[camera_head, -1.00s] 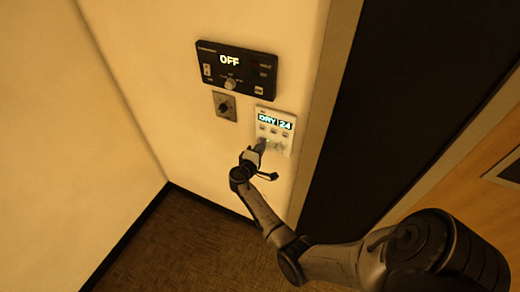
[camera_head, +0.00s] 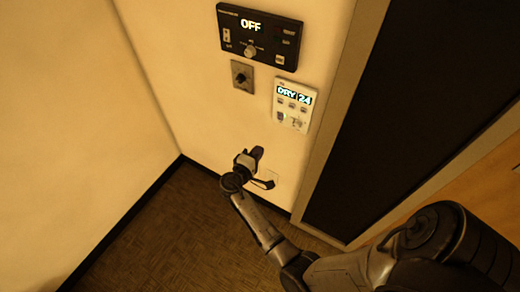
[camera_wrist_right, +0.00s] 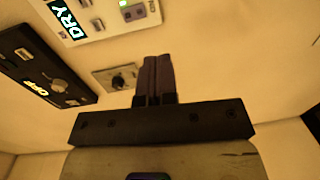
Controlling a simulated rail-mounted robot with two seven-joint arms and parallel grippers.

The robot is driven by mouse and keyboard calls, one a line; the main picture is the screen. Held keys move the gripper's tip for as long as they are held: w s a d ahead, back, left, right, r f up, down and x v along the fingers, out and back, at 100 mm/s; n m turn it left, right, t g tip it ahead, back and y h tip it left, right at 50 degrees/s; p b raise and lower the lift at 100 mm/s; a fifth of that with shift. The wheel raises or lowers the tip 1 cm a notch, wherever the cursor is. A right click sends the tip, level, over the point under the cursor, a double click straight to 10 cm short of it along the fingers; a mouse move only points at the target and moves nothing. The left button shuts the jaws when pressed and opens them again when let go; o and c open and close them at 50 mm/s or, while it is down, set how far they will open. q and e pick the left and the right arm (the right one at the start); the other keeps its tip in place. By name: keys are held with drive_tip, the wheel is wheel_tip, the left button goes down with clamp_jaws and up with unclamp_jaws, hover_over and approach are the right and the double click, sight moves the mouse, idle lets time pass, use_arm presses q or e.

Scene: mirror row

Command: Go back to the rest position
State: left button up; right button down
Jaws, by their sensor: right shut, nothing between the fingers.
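My right gripper (camera_head: 256,153) is below the wall panels in the head view, apart from them. In the right wrist view its two fingers (camera_wrist_right: 155,80) are together with nothing between them. A white control panel (camera_head: 294,105) on the wall reads "DRY 24"; it also shows at the top of the right wrist view (camera_wrist_right: 98,22). My left gripper is not in view.
A black panel (camera_head: 259,36) reading "OFF" is on the wall above a small grey plate with a dark knob (camera_head: 242,77). A dark door-like surface (camera_head: 415,110) in a pale frame stands at right. Brown carpet (camera_head: 165,235) lies below, with open floor.

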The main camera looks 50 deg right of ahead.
idle(0.6)
drive_tip(key=s+a+r+m+t+y, duration=0.1)
drive_tip(key=a+r+m+t+y, duration=0.15)
drive_tip(key=a+y, duration=0.45)
drive_tip(key=s+a+r+m+t+y, duration=0.1)
drive_tip(key=s+a+r+t+y, duration=0.15)
drive_tip(key=a+y, duration=0.5)
drive_tip(key=s+a+f+n+y, duration=0.1)
drive_tip(key=s+a+n+y, duration=0.25)
drive_tip(key=s+a, duration=0.5)
drive_tip(key=s+d+f+g, duration=0.1)
drive_tip(key=s+f+g, duration=0.1)
drive_tip(key=s+f, duration=0.35)
drive_tip(key=s+d+f+g, duration=0.1)
drive_tip(key=s+f, duration=0.1)
drive_tip(key=s, duration=0.7)
wheel_tip(320, 180, up, 12)
drive_tip(key=p, duration=1.2)
drive_tip(key=shift+w+r+n+h, duration=0.2)
drive_tip(key=shift+w+n+h, duration=0.2)
drive_tip(key=shift+w, duration=0.05)
